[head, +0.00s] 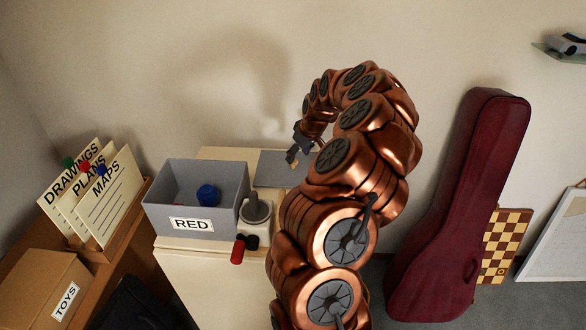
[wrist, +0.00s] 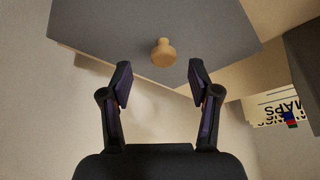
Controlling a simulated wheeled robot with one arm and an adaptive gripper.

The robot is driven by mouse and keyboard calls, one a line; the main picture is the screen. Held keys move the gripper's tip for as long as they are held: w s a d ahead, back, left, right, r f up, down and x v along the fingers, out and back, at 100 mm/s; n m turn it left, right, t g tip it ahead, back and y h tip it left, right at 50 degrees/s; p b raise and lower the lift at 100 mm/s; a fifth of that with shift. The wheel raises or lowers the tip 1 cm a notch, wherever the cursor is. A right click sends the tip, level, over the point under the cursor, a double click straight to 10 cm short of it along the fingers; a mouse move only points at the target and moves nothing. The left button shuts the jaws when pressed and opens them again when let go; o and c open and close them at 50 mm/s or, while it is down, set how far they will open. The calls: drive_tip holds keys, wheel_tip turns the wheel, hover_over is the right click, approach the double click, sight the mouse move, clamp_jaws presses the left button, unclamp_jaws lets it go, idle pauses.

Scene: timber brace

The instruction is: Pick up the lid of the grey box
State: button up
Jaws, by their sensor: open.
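The grey box (head: 193,213) with a RED label stands open on the cream cabinet, with a blue object (head: 208,195) inside. Its lid (head: 271,168) is a flat grey panel lying behind and to the right of the box, partly hidden by my arm. In the wrist view the lid (wrist: 150,25) fills the top, with a round wooden knob (wrist: 163,52) on it. My gripper (head: 294,157) is over the lid in the head view. In the wrist view my gripper (wrist: 160,75) is open, its fingertips on either side of and just short of the knob. Nothing is between the fingers.
A grey-topped round object (head: 257,211) and a red object (head: 238,250) are close to the box's right side. Card files (head: 95,195) and a TOYS carton (head: 40,285) stand at left. A dark red instrument case (head: 455,210) leans at right.

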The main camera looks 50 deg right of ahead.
sight(293, 165)
drive_tip(key=x, duration=0.1)
drive_tip(key=p+x, duration=0.1)
drive_tip(key=x, duration=0.1)
drive_tip(key=shift+w+a+p, duration=0.2)
drive_tip(key=shift+w+p, duration=0.05)
drive_tip(key=shift+p, duration=0.05)
drive_tip(key=shift+x, duration=0.85)
clamp_jaws()
